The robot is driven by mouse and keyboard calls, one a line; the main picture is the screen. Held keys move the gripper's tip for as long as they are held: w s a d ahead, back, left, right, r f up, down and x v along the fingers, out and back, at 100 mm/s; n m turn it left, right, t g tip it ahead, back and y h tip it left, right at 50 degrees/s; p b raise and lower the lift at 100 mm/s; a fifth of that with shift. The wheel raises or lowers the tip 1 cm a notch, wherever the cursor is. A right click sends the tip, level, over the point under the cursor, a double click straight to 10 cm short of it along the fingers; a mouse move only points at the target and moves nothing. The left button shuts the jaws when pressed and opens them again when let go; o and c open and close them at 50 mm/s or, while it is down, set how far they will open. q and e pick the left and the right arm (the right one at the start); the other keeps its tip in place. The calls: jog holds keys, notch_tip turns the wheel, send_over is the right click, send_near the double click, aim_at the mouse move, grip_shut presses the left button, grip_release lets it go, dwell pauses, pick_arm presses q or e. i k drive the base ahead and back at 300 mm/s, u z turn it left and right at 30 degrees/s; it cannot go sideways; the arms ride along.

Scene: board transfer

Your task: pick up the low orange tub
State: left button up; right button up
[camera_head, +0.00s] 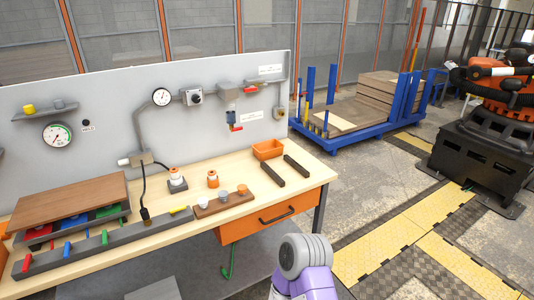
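The low orange tub (267,149) stands on the wooden workbench (232,170), near its back right corner against the grey panel. It looks upright and open at the top; I cannot see clearly whether anything is in it. One of my arms shows as a purple and grey link at the bottom, in front of the bench and well short of the tub. Neither gripper shows, and nothing touches the tub.
A wooden block with several round pieces (222,202) lies in front, left of the tub. A grey panel (110,95) with gauges and a valve rises behind. An orange drawer (268,216) is below the top.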

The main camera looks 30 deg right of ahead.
aim_at(266, 150)
jog(key=z, duration=2.5)
jog(key=i, duration=2.75)
jog(key=u, duration=3.55)
